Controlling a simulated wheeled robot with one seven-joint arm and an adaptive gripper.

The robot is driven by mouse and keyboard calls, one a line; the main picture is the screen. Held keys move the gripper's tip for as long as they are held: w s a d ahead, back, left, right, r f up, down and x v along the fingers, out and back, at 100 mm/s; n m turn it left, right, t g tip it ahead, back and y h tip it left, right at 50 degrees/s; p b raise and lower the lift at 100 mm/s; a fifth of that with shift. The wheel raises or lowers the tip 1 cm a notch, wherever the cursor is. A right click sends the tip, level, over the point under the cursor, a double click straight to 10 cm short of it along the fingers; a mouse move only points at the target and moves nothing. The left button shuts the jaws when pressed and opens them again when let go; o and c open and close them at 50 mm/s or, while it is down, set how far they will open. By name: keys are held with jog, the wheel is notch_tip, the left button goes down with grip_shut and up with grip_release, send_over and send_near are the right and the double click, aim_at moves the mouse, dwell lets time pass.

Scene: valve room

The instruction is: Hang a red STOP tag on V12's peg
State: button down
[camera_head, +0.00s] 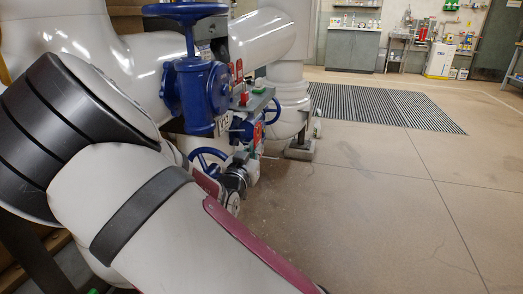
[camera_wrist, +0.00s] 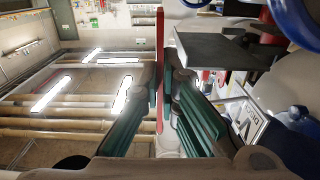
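My gripper (camera_wrist: 161,78) shows in the wrist view with its two fingers close together on a thin red tag (camera_wrist: 160,40). The tag is seen edge-on, so its lettering is hidden. A white label reading V12 (camera_head: 224,122) is by the blue valve (camera_head: 196,95) in the head view. A partly readable V label (camera_wrist: 247,122) shows at the right of the wrist view, apart from my gripper. I cannot make out V12's peg for certain. In the head view my arm covers the foreground and my gripper's fingers are not clear.
Small red tags (camera_head: 238,72) show behind the valve. A blue handwheel (camera_head: 271,110) and a lower one (camera_head: 207,158) stick out nearby. A grey plate (camera_wrist: 212,52) is right of my fingers. Large white pipes (camera_head: 262,38) are behind; open floor (camera_head: 370,200) lies right.

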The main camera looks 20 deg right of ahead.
jog(key=shift+w+a+f, duration=0.1)
jog(key=shift+w+a, duration=0.35)
jog(key=shift+a, duration=0.15)
jog(key=shift+w+a+f, duration=0.1)
jog(key=shift+w+a, duration=0.1)
jog(key=shift+a, duration=0.2)
jog(key=shift+w+a+p, duration=0.1)
jog(key=shift+p, duration=0.25)
dwell(0.6)
jog(key=shift+w+a, duration=0.2)
jog(key=shift+a, duration=0.1)
jog(key=shift+w+a+p, duration=0.45)
jog(key=shift+w+a, duration=0.15)
jog(key=shift+a, duration=0.2)
dwell(0.4)
jog(key=shift+w+a, duration=0.1)
jog(key=shift+a, duration=0.1)
jog(key=shift+w+a+f, duration=0.3)
jog(key=shift+a+f, duration=0.1)
jog(key=shift+f, duration=0.25)
dwell(1.0)
jog(key=c, duration=1.7)
grip_release()
